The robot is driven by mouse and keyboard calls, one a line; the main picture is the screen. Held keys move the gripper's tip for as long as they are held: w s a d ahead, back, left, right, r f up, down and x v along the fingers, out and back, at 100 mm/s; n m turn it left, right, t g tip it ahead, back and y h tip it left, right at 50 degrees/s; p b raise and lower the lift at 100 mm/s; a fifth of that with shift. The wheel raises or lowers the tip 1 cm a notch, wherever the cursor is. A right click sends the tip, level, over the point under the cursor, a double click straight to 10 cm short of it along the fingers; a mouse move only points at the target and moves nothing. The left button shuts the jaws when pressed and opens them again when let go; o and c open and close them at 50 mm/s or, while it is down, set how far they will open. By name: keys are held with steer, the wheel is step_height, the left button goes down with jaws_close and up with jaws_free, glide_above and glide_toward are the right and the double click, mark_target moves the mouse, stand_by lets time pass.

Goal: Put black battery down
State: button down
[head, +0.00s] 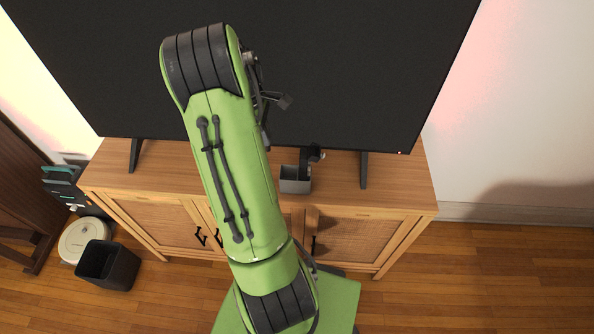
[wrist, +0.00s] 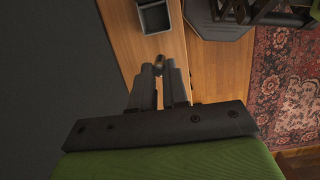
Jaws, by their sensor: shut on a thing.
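The black battery (wrist: 160,60) is a small dark cylinder with a brownish end, seen in the wrist view between my fingertips. My gripper (wrist: 160,72) is shut on it, above the wooden cabinet top (wrist: 177,45). In the head view, my gripper (head: 282,100) shows only in part beside my green arm, in front of the dark screen; the battery cannot be made out there.
A grey open box (head: 295,186) stands on the cabinet (head: 395,190), with a dark object (head: 311,155) behind it. The television (head: 350,75) fills the back. The cabinet top right of the box is clear. A dark bin (head: 108,265) stands on the floor at left.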

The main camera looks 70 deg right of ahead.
steer(key=w+a+f, duration=0.3)
steer(key=w+a, duration=0.3)
steer(key=w, duration=0.1)
steer(key=w+a+f, duration=0.4)
steer(key=w+a, duration=0.3)
steer(key=w, duration=0.1)
steer(key=w+a+f+m+b, duration=0.1)
steer(key=w+a+f, duration=0.2)
steer(key=a, duration=0.4)
steer(key=w+a+f+m+b, duration=0.1)
steer(key=w+a+f, duration=0.2)
steer(key=a, duration=0.4)
step_height(320, 180, up, 8)
steer(key=n+b, duration=0.2)
steer(key=b, duration=0.7)
glide_above(286, 166)
steer(key=s+a, duration=0.1)
steer(key=a, duration=0.2)
steer(key=f+b, duration=0.1)
steer(key=f, duration=0.2)
steer(key=f+b, duration=0.1)
steer(key=f, duration=0.2)
steer(key=f+b, duration=0.1)
steer(key=f, duration=0.2)
steer(key=shift+d+f, duration=0.1)
steer(key=shift+d, duration=0.2)
